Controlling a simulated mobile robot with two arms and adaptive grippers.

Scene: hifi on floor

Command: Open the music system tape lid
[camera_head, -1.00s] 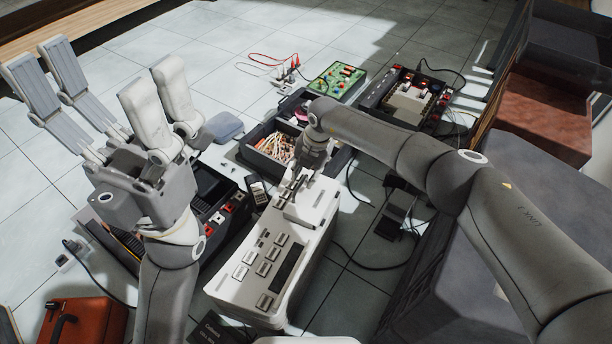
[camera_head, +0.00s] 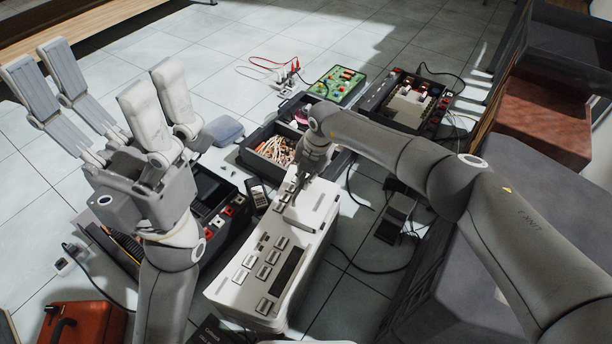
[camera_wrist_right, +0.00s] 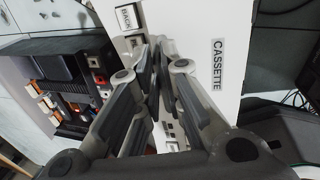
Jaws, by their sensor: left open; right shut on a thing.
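The white music system (camera_head: 233,292) stands on the floor in the middle of the head view, with a dark slot and several buttons on top. In the right wrist view its white panel (camera_wrist_right: 190,18) carries a "CASSETTE" label (camera_wrist_right: 217,66) and a "BACK" button (camera_wrist_right: 126,17). My right gripper (camera_head: 289,196) is at its far end, fingers down and shut on a part of it. The fingertips (camera_wrist_right: 154,52) hide that part, and I cannot tell the lid's exact position. My left gripper (camera_head: 106,82) is open and empty, raised left of the system.
A black device (camera_head: 214,192) stands close on the left, with a handset (camera_head: 257,192) beside it. An open box of wires (camera_head: 262,155) and a green circuit board (camera_head: 337,84) lie beyond. An orange case (camera_head: 88,325) is at lower left. Cables cross the floor at right.

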